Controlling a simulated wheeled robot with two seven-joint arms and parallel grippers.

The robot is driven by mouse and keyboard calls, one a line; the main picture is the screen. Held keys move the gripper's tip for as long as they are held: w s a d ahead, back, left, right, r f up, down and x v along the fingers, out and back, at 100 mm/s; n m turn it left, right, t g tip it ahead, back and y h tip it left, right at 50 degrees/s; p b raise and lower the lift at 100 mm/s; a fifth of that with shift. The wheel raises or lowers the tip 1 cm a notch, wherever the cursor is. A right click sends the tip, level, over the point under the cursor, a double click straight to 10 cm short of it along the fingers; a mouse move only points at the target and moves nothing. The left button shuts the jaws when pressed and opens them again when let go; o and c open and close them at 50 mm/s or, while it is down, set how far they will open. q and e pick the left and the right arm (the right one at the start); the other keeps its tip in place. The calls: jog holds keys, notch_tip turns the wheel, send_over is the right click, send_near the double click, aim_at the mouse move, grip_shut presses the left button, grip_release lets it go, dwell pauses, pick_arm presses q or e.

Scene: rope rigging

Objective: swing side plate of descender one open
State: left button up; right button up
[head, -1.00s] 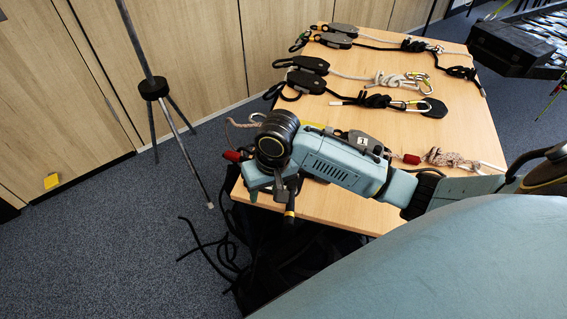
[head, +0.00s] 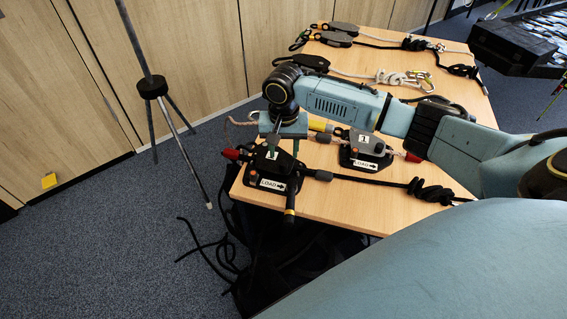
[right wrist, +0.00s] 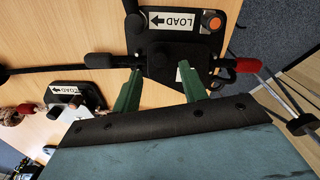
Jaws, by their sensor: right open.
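Descender one (head: 363,140), marked "1" on a silver side plate, lies on the table, with its LOAD label facing me. It also shows at the left of the right wrist view (right wrist: 80,97). A second, black descender (head: 262,182) with its own LOAD label lies nearer the front left corner; its number tag is partly hidden. It fills the top of the right wrist view (right wrist: 162,45). My right gripper (head: 284,148) points down over this black descender. Its green fingers (right wrist: 160,68) are apart at the black body; contact cannot be told. My left gripper is out of view.
A black rope with a knot (head: 430,190) runs right from the black descender. Pulleys (head: 330,35) and a white knotted rope (head: 400,78) lie farther back. A tripod (head: 155,90) stands left of the table. Black rope hangs over the front edge.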

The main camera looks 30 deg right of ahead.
aim_at(283, 163)
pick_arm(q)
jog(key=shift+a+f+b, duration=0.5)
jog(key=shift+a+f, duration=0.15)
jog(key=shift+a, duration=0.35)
pick_arm(e)
notch_tip(283, 163, down, 5)
jog(key=shift+f, duration=0.1)
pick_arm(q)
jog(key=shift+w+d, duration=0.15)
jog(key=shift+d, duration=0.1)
pick_arm(e)
grip_shut()
